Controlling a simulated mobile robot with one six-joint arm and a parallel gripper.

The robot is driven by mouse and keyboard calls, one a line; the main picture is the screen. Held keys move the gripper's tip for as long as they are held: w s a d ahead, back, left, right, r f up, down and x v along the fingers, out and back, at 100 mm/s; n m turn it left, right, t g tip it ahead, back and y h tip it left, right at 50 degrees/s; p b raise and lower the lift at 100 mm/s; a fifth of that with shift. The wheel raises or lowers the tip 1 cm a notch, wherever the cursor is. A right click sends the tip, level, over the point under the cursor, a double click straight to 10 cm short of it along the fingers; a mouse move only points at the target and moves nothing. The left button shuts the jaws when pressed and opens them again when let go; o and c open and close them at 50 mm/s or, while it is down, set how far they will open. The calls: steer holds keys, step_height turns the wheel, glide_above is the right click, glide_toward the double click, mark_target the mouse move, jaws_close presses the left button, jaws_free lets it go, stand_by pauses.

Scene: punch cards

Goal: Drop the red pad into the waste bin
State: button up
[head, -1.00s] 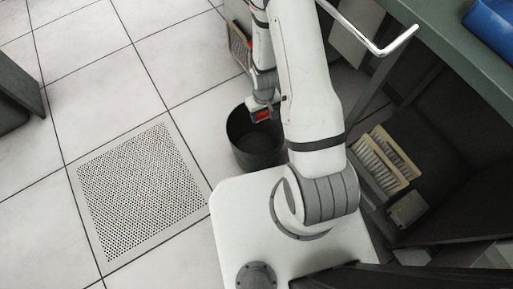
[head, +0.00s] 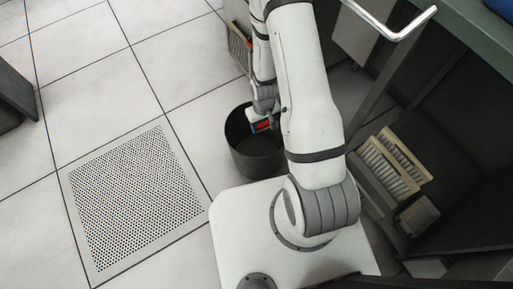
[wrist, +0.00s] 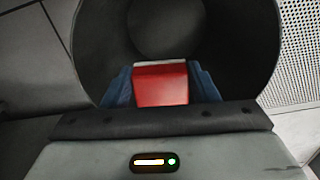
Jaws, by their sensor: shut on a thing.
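The red pad (wrist: 160,84) is held between the blue fingers of my gripper (wrist: 162,86) in the wrist view. It also shows small and red at the arm's end in the head view (head: 262,126). My gripper (head: 261,125) is shut on the pad over the mouth of the dark waste bin (head: 255,162). In the wrist view the bin's rim and inner wall (wrist: 235,50) surround the pad, with the bin floor beyond it. How deep the pad sits in the opening I cannot tell.
A perforated floor tile (head: 135,200) lies left of the bin. A metal handle (head: 395,28) juts out at the top right. Pale floor left of the bin is clear.

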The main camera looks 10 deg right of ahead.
steer(key=o, duration=0.9)
steer(key=shift+o, duration=0.2)
steer(key=shift+r, duration=0.1)
step_height(320, 180, up, 8)
steer(key=p, duration=0.5)
steer(key=shift+f, duration=0.2)
